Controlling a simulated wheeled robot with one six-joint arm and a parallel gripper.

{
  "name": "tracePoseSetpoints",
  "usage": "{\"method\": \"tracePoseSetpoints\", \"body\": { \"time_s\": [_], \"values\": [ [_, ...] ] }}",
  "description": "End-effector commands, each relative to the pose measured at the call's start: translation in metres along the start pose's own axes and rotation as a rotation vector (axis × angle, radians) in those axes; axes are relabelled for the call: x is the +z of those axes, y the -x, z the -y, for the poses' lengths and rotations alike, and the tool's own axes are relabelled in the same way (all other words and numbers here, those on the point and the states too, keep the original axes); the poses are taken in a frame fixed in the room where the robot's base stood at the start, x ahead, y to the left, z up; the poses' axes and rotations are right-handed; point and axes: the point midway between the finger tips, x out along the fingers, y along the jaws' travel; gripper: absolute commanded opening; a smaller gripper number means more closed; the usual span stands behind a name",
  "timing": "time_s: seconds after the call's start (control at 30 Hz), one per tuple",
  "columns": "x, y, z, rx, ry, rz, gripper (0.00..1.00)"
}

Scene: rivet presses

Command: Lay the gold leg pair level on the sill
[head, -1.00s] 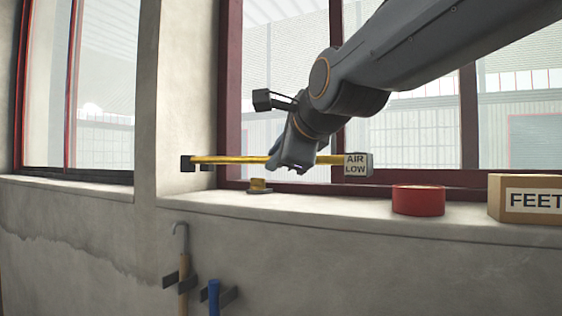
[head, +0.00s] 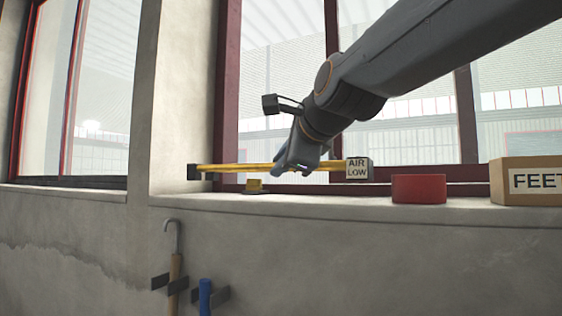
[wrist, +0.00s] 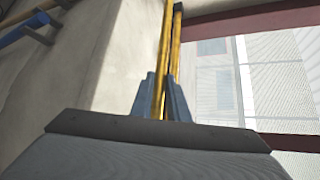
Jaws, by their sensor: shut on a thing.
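The gold leg pair (head: 240,168) is two long, thin yellow bars lying close together, with a dark foot (head: 194,172) at the left end. A pale block marked "AIR LOW" (head: 357,169) is at its right end. My gripper (head: 299,169) is shut around the bars between the ends. The pair looks near level and appears a little above the sill (head: 330,204); contact is hard to tell. In the wrist view the gold bars (wrist: 167,60) run up between both fingers (wrist: 164,98), with a dark foot (wrist: 179,7) at the far end.
A small yellow block on a dark base (head: 255,186) stands on the sill below the bars. A red roll (head: 418,188) and a box marked "FEET" (head: 525,180) are at right. A hooked cane (head: 176,265) and a blue-handled tool (head: 205,296) hang below the sill.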

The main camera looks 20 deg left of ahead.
Motion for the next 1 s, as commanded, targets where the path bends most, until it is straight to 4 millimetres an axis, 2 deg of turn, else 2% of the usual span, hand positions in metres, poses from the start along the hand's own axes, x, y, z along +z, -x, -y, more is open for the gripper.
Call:
{"method": "tracePoseSetpoints", "body": {
  "time_s": [0.4,0.9,0.93,1.0],
  "values": [
    [-0.010,-0.010,-0.026,-0.002,0.001,0.000,0.00],
    [-0.012,-0.012,-0.032,-0.003,0.001,0.000,0.00],
    [-0.012,-0.012,-0.032,-0.003,0.001,0.000,0.16],
    [-0.012,-0.012,-0.032,-0.003,0.001,0.000,0.28]
  ]
}}
